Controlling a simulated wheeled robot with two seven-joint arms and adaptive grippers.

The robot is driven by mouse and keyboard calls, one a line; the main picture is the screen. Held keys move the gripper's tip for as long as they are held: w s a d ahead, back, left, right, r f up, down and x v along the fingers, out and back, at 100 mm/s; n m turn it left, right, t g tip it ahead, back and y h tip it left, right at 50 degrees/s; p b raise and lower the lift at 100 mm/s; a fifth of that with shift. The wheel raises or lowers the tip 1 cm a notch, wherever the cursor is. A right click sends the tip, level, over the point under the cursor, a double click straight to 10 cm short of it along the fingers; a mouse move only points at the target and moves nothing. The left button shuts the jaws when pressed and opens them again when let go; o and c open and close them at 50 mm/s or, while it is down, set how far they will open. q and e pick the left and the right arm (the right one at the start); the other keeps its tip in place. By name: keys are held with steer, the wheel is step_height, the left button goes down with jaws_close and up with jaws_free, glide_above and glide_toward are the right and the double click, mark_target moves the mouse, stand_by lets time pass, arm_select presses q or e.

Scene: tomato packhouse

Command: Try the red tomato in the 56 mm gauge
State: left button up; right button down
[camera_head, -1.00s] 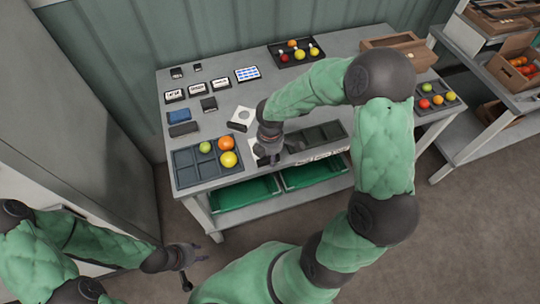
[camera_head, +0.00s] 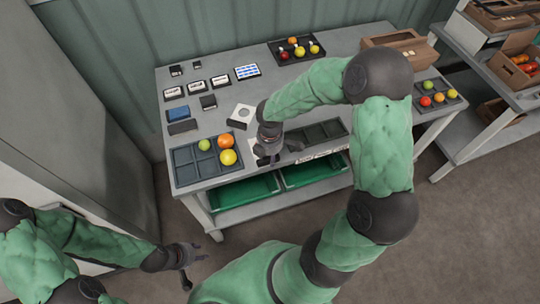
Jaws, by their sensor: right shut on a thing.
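My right gripper (camera_head: 266,158) is low over the front of the table, right of the left tray. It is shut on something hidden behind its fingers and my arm. A white square block with a round opening (camera_head: 243,113), which looks like a gauge, lies just behind and left of it; its size marking is not readable. A red tomato (camera_head: 284,56) lies in the dark back tray, and another red one (camera_head: 425,102) is in the small right tray. My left gripper (camera_head: 190,266) is open and empty, off the table at the lower left.
The left compartment tray (camera_head: 181,160) holds green, orange and yellow tomatoes. Labelled cards (camera_head: 196,88) and small dark blocks lie at the back left. An empty dark tray (camera_head: 325,131) is partly behind my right arm. Green bins (camera_head: 243,191) sit below; a wooden crate (camera_head: 395,42) stands at the back right.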

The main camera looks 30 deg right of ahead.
steer(key=shift+f+b, duration=0.3)
steer(key=shift+f, duration=0.2)
steer(key=shift+r, duration=0.1)
stand_by(1.3)
steer(key=shift+r+p, duration=3.8)
steer(key=shift+r, duration=0.35)
